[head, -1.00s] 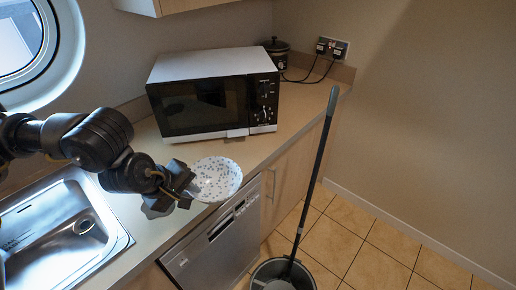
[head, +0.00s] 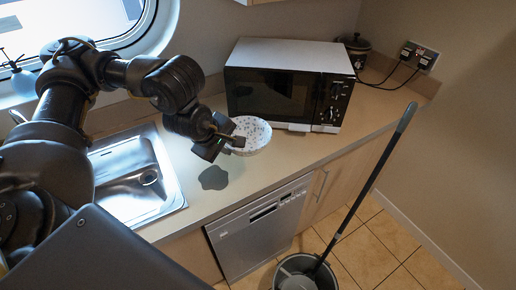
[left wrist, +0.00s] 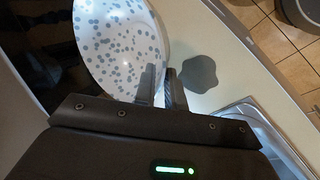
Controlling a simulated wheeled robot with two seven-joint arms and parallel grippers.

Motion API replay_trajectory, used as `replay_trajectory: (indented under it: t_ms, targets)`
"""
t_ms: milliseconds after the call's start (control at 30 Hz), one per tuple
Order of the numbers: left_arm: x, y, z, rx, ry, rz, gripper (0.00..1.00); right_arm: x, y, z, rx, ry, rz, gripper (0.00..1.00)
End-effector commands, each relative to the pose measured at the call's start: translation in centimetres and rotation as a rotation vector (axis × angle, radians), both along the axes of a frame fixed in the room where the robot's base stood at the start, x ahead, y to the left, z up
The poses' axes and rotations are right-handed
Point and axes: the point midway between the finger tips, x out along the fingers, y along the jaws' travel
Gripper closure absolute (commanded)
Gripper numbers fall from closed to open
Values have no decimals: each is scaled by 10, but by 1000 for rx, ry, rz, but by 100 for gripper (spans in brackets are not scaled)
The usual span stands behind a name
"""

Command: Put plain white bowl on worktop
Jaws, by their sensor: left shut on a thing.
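The bowl (head: 252,136) is white with grey-blue spots, not plain. It also fills the upper middle of the left wrist view (left wrist: 118,40). My left gripper (head: 236,143) is shut on the bowl's near-left rim, and its fingers (left wrist: 162,85) show at the rim in the left wrist view. The bowl hangs tilted above the worktop (head: 268,168), in front of the microwave and apart from the surface. My right gripper is not in view.
A microwave (head: 285,85) stands behind the bowl, with a small dark pot (head: 355,48) beyond it. A steel sink (head: 135,185) lies left. A dishwasher (head: 262,230) is under the front edge. A mop (head: 365,190) stands in a bucket on the right.

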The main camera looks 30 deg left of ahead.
Motion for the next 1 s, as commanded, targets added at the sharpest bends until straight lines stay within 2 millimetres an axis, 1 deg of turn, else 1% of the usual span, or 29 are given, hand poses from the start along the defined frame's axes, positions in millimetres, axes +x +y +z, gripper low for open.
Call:
replay_trajectory:
  t_ms: [33, 267, 300, 333, 567, 667, 700, 800, 900, 1000]
  targets:
    - [5, 0, -8, 0, -7, 2, 100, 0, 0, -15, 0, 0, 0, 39]
    - [18, 1, -15, -3, -7, 1, 100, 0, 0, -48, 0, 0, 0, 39]
    - [24, 1, -13, -4, -1, 3, 100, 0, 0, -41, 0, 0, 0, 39]
    - [28, 1, -14, -5, 1, 3, 100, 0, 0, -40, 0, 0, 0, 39]
    - [65, 4, -32, -5, 3, 5, 100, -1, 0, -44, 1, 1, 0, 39]
    - [88, 5, -44, -6, 4, 7, 100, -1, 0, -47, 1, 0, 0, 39]
    - [93, 5, -54, -6, 5, 3, 100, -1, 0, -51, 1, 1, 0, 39]
    - [107, 5, -71, -6, 4, 2, 100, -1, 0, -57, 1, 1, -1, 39]
    - [118, 6, -83, -5, 3, 1, 100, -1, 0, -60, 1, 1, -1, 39]
    - [126, 6, -89, -3, -2, -1, 100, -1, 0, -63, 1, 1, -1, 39]
